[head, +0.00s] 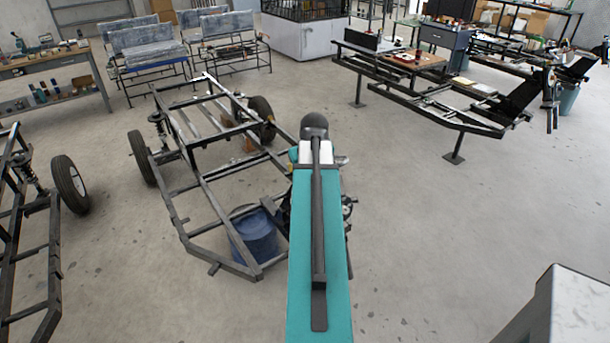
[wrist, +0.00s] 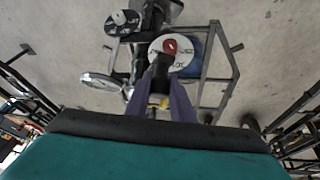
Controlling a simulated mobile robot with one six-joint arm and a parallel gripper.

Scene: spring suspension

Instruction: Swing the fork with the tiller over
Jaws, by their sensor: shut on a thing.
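In the wrist view my gripper (wrist: 160,91) has its two purple fingers on either side of a dark upright grip, which I take to be the tiller (wrist: 163,67). The fingers are closed on it. A yellow band shows low between them. Dark and metal parts, possibly the fork (wrist: 140,42), lie just beyond it on the left, but its outline is unclear. In the head view my teal arm hides the gripper and the tiller. Only some dark parts show beside the arm near the front of the vehicle frame (head: 185,215).
A blue drum (head: 255,236) stands inside the frame's front end. A wheeled frame (head: 30,240) stands at the far left, and a long frame on stands (head: 430,95) at the upper right. Open floor lies on the right. A grey box (head: 575,305) fills the lower right corner.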

